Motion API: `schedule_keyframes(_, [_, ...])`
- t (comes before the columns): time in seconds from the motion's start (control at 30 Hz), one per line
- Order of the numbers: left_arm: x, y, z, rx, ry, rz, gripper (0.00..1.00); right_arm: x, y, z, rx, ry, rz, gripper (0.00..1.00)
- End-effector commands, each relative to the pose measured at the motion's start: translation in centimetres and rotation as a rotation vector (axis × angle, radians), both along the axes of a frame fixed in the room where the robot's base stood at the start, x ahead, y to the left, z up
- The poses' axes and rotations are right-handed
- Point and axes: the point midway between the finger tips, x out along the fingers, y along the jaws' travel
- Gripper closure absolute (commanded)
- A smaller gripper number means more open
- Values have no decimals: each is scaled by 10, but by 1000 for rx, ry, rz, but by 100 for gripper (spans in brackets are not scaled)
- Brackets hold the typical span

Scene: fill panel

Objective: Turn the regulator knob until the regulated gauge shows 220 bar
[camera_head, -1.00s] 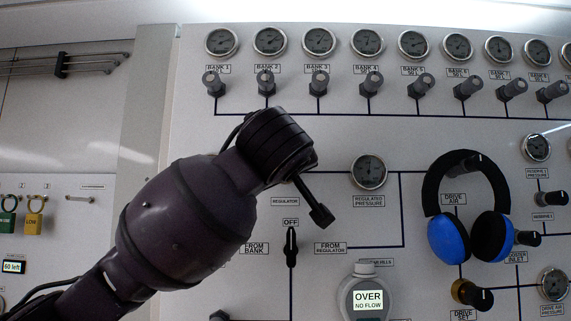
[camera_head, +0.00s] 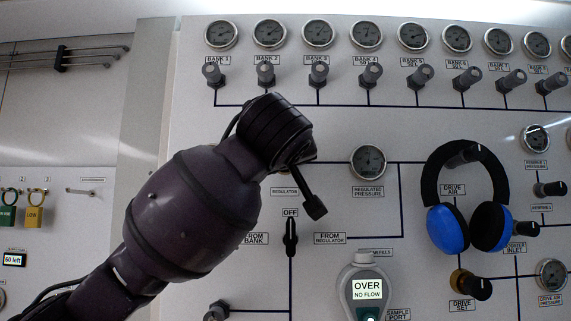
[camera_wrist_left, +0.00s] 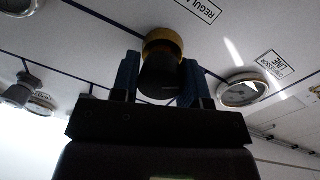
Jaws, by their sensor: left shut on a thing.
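The regulator knob (camera_wrist_left: 160,76), dark with a yellow collar, shows between the two blue-grey fingers of my left gripper (camera_wrist_left: 158,82) in the left wrist view. The gripper is shut on the knob. In the head view my left wrist hides both the knob and the fingers, just above the "REGULATOR" label (camera_head: 284,192). The regulated pressure gauge (camera_head: 368,163) is a round dark dial right of my wrist. Its needle is too small to read. My right gripper is not in view.
A row of bank gauges and bank knobs (camera_head: 318,75) runs above. Blue and black headphones (camera_head: 450,228) hang over the drive air area at right. An analyser (camera_head: 366,288) reading "OVER NO FLOW" and a black selector (camera_head: 291,237) at "OFF" sit below.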

Motion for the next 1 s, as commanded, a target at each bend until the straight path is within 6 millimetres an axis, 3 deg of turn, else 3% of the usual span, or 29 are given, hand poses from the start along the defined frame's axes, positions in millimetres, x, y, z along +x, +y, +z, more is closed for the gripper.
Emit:
schedule_keyframes(0.5, [0,0,-1,87,3,-1,83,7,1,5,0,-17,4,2])
schedule_keyframes(0.53, [0,0,-1,87,3,-1,58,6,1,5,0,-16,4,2])
schedule_keyframes(0.7, [0,0,-1,86,2,0,34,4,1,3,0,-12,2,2])
schedule_keyframes(1.0, [-2,0,0,86,0,-1,34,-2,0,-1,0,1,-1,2])
